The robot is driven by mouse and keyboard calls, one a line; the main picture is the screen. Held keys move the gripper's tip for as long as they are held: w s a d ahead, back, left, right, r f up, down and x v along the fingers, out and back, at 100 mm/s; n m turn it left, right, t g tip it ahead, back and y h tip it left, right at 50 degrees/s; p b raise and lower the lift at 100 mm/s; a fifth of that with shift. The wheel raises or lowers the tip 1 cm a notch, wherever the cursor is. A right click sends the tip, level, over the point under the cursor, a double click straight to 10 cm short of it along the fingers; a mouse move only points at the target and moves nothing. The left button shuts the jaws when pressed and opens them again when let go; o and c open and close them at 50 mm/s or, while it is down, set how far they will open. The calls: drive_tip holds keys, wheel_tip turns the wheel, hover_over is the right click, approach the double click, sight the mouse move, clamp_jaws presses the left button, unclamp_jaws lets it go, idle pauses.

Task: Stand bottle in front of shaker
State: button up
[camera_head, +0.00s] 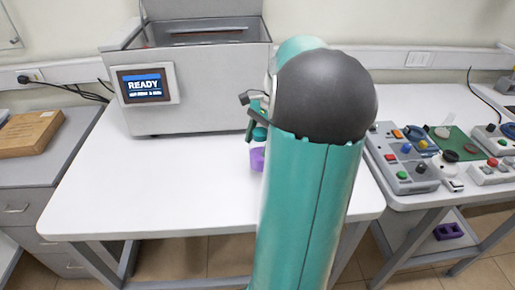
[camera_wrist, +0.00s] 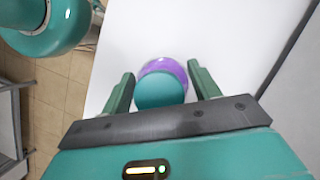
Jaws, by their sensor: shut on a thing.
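The shaker (camera_head: 190,75) is a grey box-shaped machine with its lid raised and a screen reading READY. It stands at the back of the white table. The bottle has a teal cap (camera_wrist: 159,90) and a purple body (camera_wrist: 165,66), seen from above in the wrist view. My gripper (camera_wrist: 158,84) is shut on the bottle, with one green finger on each side. In the head view, a bit of the purple body (camera_head: 257,160) shows in front of the shaker's right side. My arm hides the rest. I cannot tell whether the bottle's base touches the table.
The white table (camera_head: 170,185) is bare in front of the shaker and to the left of the bottle. Control boxes with coloured buttons (camera_head: 405,160) sit on the right bench.

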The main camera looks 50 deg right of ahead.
drive_tip(key=shift+w+d+f, duration=0.15)
drive_tip(key=shift+f, duration=0.1)
drive_tip(key=shift+w+f, duration=0.1)
drive_tip(key=shift+f, duration=1.5)
drive_tip(key=shift+f, duration=0.1)
drive_tip(key=o, duration=1.2)
drive_tip(key=shift+o, duration=0.2)
drive_tip(key=v, duration=1.2)
